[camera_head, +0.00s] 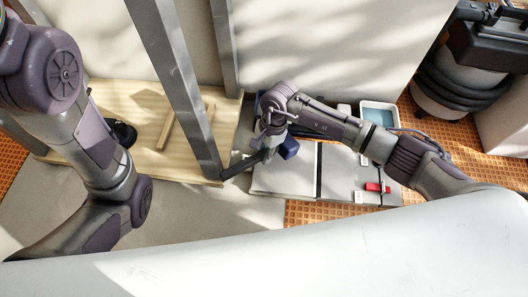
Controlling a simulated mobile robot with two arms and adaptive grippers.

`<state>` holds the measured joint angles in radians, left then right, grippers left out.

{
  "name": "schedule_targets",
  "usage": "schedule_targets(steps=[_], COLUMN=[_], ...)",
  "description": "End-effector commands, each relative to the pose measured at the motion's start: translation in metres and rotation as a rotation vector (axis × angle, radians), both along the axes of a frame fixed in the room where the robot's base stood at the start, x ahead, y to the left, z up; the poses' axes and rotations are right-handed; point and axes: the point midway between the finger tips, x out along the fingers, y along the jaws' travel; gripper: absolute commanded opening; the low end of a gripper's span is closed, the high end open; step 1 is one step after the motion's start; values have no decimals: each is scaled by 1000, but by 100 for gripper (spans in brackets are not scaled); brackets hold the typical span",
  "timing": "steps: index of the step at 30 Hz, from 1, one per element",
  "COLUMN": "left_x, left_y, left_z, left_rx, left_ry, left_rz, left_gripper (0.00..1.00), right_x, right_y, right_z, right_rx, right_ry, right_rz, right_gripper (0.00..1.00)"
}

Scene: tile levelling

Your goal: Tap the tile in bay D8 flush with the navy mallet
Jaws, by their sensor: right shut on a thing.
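My right gripper (268,143) is over the left side of the pale grey tiled area, seen from above and behind. It is shut on the dark handle of the navy mallet, whose navy head (289,149) shows just right of the fingers. The dark bar of the handle slants down to the left. A large grey tile (283,180) lies below the mallet, and another grey tile (338,176) lies to its right across a dark gap. I cannot read any bay label or tell which tile is D8.
A grey metal post (176,82) stands left of the mallet. A wooden board (100,100) lies behind it. A black-topped vacuum-like machine (455,85) stands farther right.

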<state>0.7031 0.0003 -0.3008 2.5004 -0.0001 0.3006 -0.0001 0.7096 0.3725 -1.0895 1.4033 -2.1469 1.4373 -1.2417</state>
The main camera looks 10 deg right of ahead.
Motion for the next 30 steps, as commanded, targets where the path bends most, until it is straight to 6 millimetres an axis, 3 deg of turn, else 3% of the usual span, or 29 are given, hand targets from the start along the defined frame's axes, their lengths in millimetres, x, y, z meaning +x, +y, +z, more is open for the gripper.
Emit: schedule_targets(steps=[5,10,11,17,24,30], left_x=[0,0,1,5,0,-1], left_y=[0,0,0,0,0,0], left_z=[-17,-54,-43,-30,1,2], left_rx=[0,0,0,1,1,0], left_ry=[1,2,6,18,1,-6], left_rz=[0,0,0,1,1,2], left_gripper=[0,0,0,0,0,0], right_x=[1,1,2,1,1,1], right_y=[0,0,0,0,0,0], right_z=[-19,-63,-48,-33,2,4], right_rx=[0,0,2,1,1,1], right_ry=[-1,-1,-3,-3,-3,-2], right_rz=[0,0,-1,-1,0,0], right_gripper=[0,0,0,0,0,0])
